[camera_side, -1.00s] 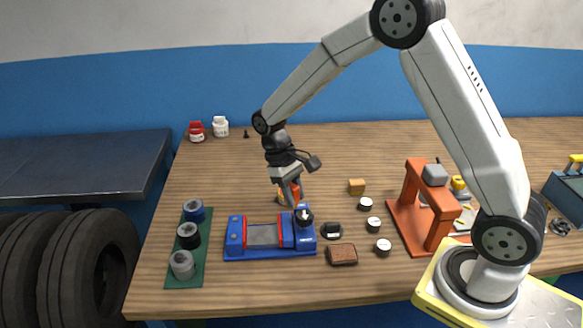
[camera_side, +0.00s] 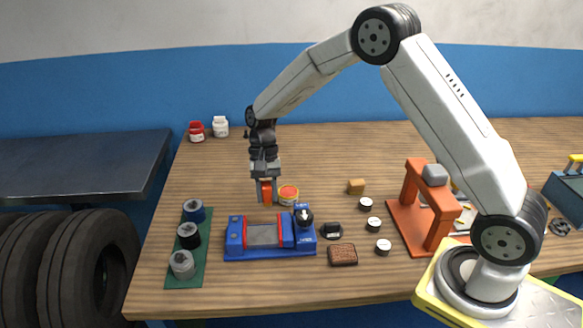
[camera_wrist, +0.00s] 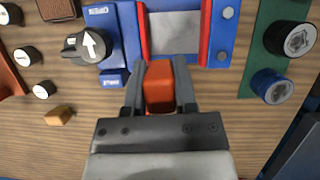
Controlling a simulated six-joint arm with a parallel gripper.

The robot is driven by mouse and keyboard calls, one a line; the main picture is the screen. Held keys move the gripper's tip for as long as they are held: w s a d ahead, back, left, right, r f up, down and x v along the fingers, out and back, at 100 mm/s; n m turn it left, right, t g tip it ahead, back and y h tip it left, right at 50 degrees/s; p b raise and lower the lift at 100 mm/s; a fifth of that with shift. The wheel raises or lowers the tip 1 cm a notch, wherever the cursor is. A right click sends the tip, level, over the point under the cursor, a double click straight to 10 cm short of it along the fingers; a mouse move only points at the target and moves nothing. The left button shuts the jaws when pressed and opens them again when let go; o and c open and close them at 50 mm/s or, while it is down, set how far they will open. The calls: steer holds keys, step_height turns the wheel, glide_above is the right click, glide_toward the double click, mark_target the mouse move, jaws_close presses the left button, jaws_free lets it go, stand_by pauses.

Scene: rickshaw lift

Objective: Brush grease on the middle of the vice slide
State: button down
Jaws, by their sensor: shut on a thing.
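The blue vice (camera_side: 290,252) stands at the front of the table, with red jaw faces and a grey slide (camera_side: 262,235) between them. The slide also shows in the wrist view (camera_wrist: 176,32), ahead of my fingers. My gripper (camera_side: 265,192) points down behind the vice, above the table. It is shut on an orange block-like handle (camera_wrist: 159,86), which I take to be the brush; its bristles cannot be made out. A small pot with orange-red content (camera_side: 288,191), likely grease, stands just right of my gripper in the side view.
A green mat (camera_side: 187,276) with several round parts lies left of the vice. A black knob (camera_side: 331,231), a brown block (camera_side: 342,255) and small white-topped cylinders (camera_side: 374,224) lie to the right. An orange press frame (camera_side: 441,232) stands further right.

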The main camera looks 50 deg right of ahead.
steer(key=shift+w+m, duration=0.3)
steer(key=shift+f, duration=0.1)
